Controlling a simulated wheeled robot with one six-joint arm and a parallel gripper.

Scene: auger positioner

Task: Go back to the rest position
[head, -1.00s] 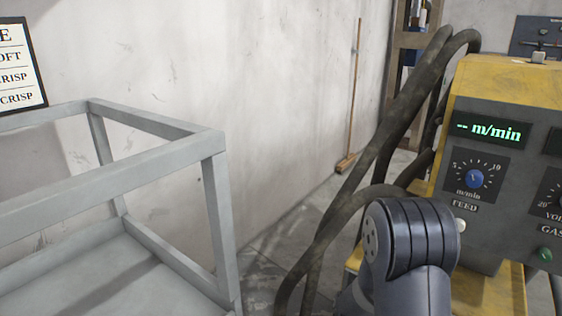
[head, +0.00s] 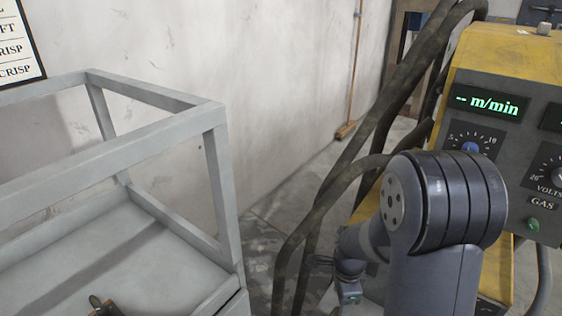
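My arm shows at the lower right of the head view, with its dark grey joint in front of the yellow machine. A thinner wrist part of my arm hangs to the left of that joint, near the floor area. My gripper's fingers cannot be made out there. The yellow welding machine (head: 500,65) stands at the right, its display reading "-- m/min". My arm covers part of its panel, including the lower part of the feed knob (head: 471,148).
A grey metal frame with a shelf (head: 220,180) fills the left side. A small dark object (head: 103,306) lies on its shelf at the bottom edge. Thick dark hoses (head: 345,185) hang beside the machine. A broom (head: 352,100) leans on the wall. A sign (head: 18,50) is at upper left.

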